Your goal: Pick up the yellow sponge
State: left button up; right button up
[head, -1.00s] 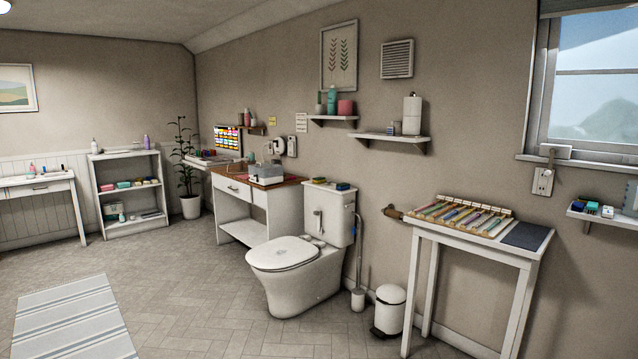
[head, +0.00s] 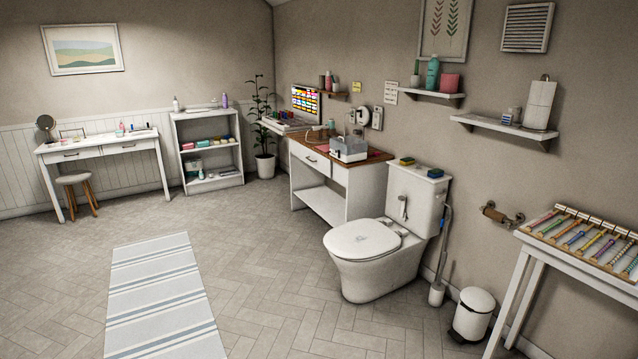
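Two small sponge-like blocks lie on the lid of the toilet tank (head: 412,194), right of the middle of the head view. The left block (head: 407,161) looks yellow and green. The right block (head: 435,173) looks blue and yellow. They are too small for me to tell which is the yellow sponge. Neither of my grippers shows in the view.
The toilet (head: 365,255) stands against the right wall, with a white bin (head: 473,312) and brush (head: 437,293) beside it. A white side table (head: 530,250) is at right. A striped rug (head: 160,295) lies on open floor. A wooden-topped desk (head: 320,190) stands behind.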

aim_at(408, 161)
jog(key=i+j+u, duration=0.1)
jog(key=i+u, duration=0.15)
jog(key=i, duration=0.5)
jog(key=i+u, duration=0.2)
jog(key=i, duration=0.55)
jog(key=i+l+u, duration=0.25)
jog(key=i, duration=0.5)
jog(key=i+j+z, duration=0.1)
jog(key=i, duration=0.35)
jog(key=i+j, duration=0.1)
jog(key=i, duration=0.3)
jog(key=i+j+z, duration=0.15)
jog(key=i, duration=0.3)
jog(key=i+z, duration=0.25)
jog(key=z, duration=0.2)
jog(key=i+z, duration=0.3)
jog(key=z, duration=0.2)
jog(key=i+j+z, duration=0.25)
jog(key=z, duration=0.2)
jog(key=i+j+z, duration=0.2)
jog(key=z, duration=0.3)
